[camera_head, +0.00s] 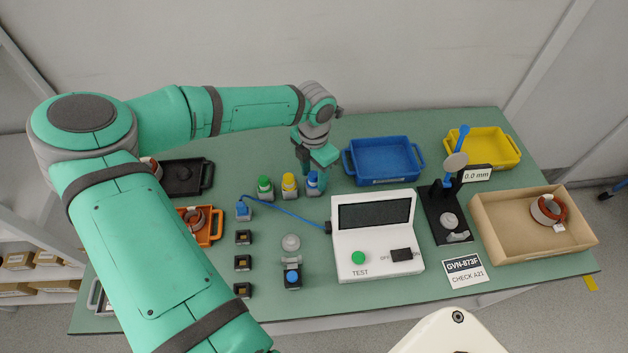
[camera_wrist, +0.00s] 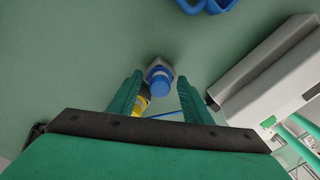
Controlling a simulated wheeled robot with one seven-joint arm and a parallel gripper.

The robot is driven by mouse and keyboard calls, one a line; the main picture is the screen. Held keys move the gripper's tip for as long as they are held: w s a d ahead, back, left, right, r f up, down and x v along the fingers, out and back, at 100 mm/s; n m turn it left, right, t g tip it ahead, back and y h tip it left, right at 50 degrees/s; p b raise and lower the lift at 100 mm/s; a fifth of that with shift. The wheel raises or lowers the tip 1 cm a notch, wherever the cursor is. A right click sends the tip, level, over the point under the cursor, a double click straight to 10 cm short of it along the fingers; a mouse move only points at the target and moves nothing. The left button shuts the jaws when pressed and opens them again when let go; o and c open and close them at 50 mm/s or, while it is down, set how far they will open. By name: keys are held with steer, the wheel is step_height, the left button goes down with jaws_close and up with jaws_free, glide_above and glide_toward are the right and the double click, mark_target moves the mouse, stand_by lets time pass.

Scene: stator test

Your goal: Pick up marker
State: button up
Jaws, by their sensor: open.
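Three short capped markers stand in a row on the green table in the head view: a green one (camera_head: 264,186), a yellow one (camera_head: 289,184) and a blue one (camera_head: 313,182). My gripper (camera_head: 307,178) is over the blue marker, at the right end of the row. In the wrist view, the open fingers (camera_wrist: 160,84) have the blue cap (camera_wrist: 160,80) showing between their tips, with a grey holder behind it. The yellow marker (camera_wrist: 143,100) shows partly behind the left finger. I cannot tell whether the fingers touch the blue marker.
A blue tray (camera_head: 385,142) lies right of my gripper, and the white tester (camera_head: 345,253) stands in front of it. A blue cable (camera_head: 285,212) crosses the table nearby. A black tray (camera_head: 207,175) and an orange tray (camera_head: 218,222) are at left.

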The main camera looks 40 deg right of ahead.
steer(key=shift+c, duration=0.7)
steer(key=c, duration=0.5)
steer(key=shift+w, duration=0.15)
steer(key=shift+c, duration=1.3)
steer(key=shift+s+d+r, duration=0.1)
steer(key=shift+s, duration=0.1)
steer(key=shift+r, duration=0.2)
step_height(320, 180, up, 10)
steer(key=shift+f, duration=0.25)
steer(key=shift+w+a, duration=0.1)
steer(key=shift+a, duration=0.1)
